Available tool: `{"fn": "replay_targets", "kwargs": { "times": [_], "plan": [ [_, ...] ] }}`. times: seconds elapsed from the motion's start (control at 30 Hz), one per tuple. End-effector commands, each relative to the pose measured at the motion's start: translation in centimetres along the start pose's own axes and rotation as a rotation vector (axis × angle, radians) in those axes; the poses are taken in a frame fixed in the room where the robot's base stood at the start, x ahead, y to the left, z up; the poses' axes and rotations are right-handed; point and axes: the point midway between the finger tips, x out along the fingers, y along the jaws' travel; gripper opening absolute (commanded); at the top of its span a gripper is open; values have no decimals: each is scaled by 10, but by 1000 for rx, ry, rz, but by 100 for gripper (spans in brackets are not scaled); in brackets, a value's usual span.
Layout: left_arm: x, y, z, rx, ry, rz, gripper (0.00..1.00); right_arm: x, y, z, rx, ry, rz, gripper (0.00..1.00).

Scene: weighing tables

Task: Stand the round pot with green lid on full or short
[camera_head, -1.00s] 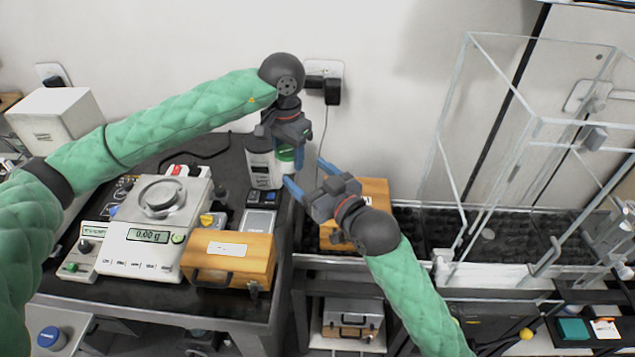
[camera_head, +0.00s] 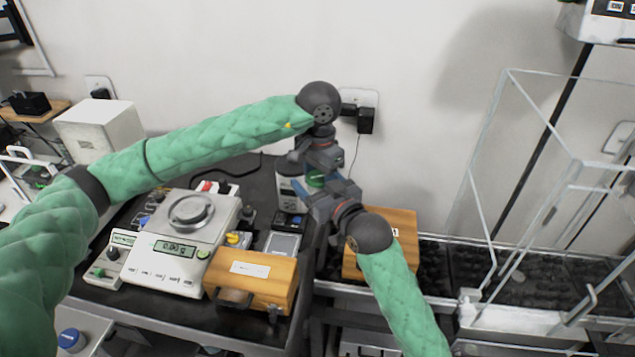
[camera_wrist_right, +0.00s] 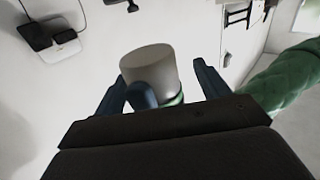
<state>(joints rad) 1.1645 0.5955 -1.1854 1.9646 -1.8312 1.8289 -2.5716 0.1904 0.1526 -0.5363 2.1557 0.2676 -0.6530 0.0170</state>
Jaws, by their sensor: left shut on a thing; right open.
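The round pot's green lid (camera_head: 315,179) shows between my two grippers at the back of the dark weighing table; most of its body is hidden in the head view. In the right wrist view the pot (camera_wrist_right: 148,60) is a pale grey cylinder with its green lid (camera_wrist_right: 174,100) toward the gripper. My left gripper (camera_head: 308,172) comes from above and is shut on the pot; one blue finger shows across it in the wrist view. My right gripper (camera_head: 310,190) is open, its fingers on either side of the pot. I cannot tell whether they touch it.
A white canister (camera_head: 289,187) stands just left of the pot. A balance (camera_head: 180,252) reading 0.00 g and a wooden box (camera_head: 252,283) stand in front. Another wooden box (camera_head: 405,228) is behind my right wrist. A clear glass enclosure (camera_head: 540,190) stands at right.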

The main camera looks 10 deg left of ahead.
Motion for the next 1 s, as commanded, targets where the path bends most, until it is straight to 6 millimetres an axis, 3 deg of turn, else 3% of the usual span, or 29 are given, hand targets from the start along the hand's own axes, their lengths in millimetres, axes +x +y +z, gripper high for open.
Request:
{"fn": "replay_targets", "kwargs": {
  "times": [0.03,0.27,0.33,0.37,0.5,0.8,1.0],
  "plan": [
    [0,0,0,0,0,0,19,0,0,0,0,0,0,70],
    [0,0,0,0,1,0,19,0,-1,0,1,0,-1,25],
    [0,0,-1,0,2,0,20,0,-2,0,1,0,-2,24],
    [0,0,-1,0,2,0,50,0,-2,0,1,1,-3,24],
    [0,0,-1,0,2,0,74,0,-2,0,1,1,-3,24],
    [-3,1,-1,1,2,0,74,0,-1,0,1,0,-2,24],
    [-27,1,-1,2,4,0,74,0,-1,0,1,-1,-1,23]
  ]
}}
